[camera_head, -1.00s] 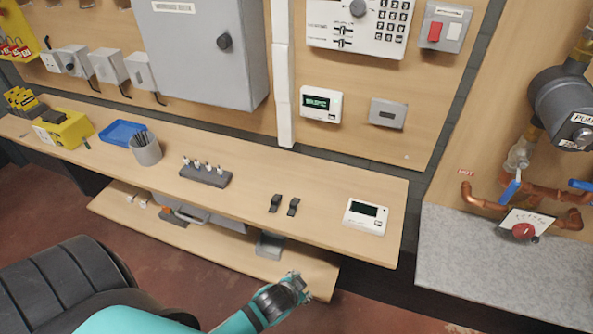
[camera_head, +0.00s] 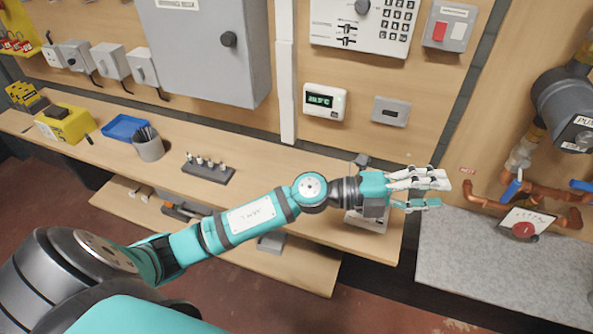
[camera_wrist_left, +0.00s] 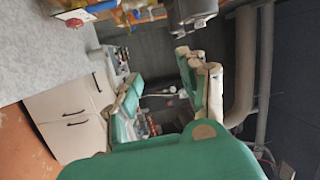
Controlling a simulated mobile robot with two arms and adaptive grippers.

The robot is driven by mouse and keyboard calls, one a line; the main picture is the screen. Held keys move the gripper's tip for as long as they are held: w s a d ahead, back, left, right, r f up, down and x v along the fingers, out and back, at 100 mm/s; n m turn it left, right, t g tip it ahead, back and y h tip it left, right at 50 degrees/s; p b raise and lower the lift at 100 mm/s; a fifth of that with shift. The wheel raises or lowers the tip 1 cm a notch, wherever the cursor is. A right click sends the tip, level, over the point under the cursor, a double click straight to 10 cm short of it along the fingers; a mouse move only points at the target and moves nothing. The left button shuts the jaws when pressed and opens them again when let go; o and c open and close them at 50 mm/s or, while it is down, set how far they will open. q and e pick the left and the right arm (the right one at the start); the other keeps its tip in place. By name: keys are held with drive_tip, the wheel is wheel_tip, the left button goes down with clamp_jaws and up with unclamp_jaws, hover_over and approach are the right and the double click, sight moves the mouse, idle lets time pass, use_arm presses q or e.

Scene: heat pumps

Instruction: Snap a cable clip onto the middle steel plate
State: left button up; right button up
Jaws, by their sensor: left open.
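My left gripper (camera_head: 436,190) is open and empty, reaching right past the bench end, above the gap before the grey worktop. Its two open fingers also show in the wrist view (camera_wrist_left: 160,75), with nothing between them. The two small black clips seen earlier on the bench are hidden behind my left arm. I cannot pick out a middle steel plate for certain; a small grey plate (camera_head: 390,111) is on the wall board, above and left of the gripper. My right gripper is not in view.
The wooden bench (camera_head: 265,165) holds a dark block with pegs (camera_head: 208,171), a grey cup (camera_head: 148,146) and a blue tray (camera_head: 125,127). Copper pipes with blue valve handles (camera_head: 511,190) stand right of the gripper. The grey worktop (camera_head: 480,262) is mostly bare.

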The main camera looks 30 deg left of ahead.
use_arm(q)
drive_tip(key=a+f+m+g+y, duration=0.65)
drive_tip(key=a+f+y, duration=0.3)
drive_tip(key=f, duration=0.25)
drive_tip(key=a+n+g+y, duration=0.3)
drive_tip(key=a+y, duration=0.5)
drive_tip(key=a, duration=1.2)
drive_tip(key=shift+h, duration=0.25)
drive_tip(key=f+b, duration=0.2)
drive_tip(key=f, duration=0.1)
drive_tip(key=f+b, duration=0.2)
drive_tip(key=f, duration=0.1)
drive_tip(key=w+f+b, duration=0.1)
drive_tip(key=f+b, duration=0.1)
drive_tip(key=f, duration=0.2)
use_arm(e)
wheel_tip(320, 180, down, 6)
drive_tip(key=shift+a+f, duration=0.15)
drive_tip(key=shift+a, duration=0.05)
use_arm(q)
drive_tip(key=shift+s+r, duration=0.1)
